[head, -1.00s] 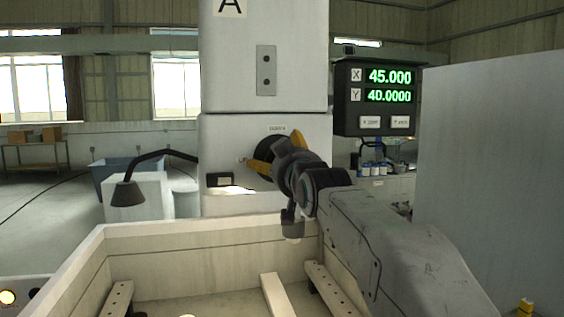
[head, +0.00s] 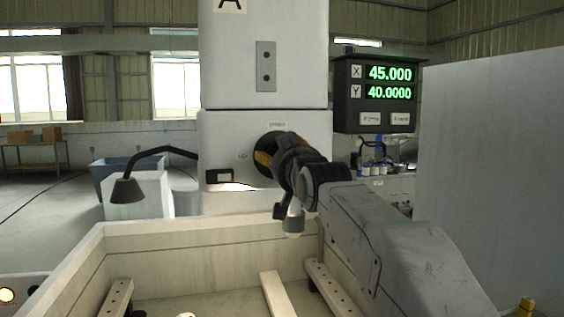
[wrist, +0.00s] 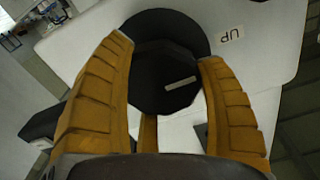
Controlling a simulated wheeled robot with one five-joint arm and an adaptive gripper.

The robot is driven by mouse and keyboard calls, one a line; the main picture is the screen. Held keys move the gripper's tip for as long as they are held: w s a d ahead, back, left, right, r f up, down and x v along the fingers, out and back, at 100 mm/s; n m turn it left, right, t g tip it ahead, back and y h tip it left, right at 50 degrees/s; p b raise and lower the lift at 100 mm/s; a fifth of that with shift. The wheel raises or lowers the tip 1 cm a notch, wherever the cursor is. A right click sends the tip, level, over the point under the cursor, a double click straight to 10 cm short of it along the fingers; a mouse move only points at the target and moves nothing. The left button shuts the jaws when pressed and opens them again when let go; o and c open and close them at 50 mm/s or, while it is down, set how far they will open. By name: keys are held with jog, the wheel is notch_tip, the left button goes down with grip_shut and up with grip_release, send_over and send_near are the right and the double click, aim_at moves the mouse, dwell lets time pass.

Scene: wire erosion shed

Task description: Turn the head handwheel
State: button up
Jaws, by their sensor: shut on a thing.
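The head handwheel is a black faceted knob (wrist: 160,88) with a pale index line on its face, in front of a round black disc (wrist: 165,28). In the head view the handwheel (head: 267,142) sits on the front of the white machine head, mostly hidden behind my wrist. In the head view my gripper (head: 263,157) shows only a little yellow at the wheel. A small "UP" label (wrist: 230,35) is on the white panel beside the disc.
A readout (head: 388,85) at the right shows X 45.000 and Y 40.0000. A white-walled tank (head: 200,255) lies below my arm. A black lamp (head: 128,190) on a bent arm stands left of the head. A large grey panel (head: 490,170) fills the right side.

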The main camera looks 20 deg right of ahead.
jog(key=shift+r, duration=0.1)
jog(key=o, duration=1.2)
jog(key=s, duration=1.2)
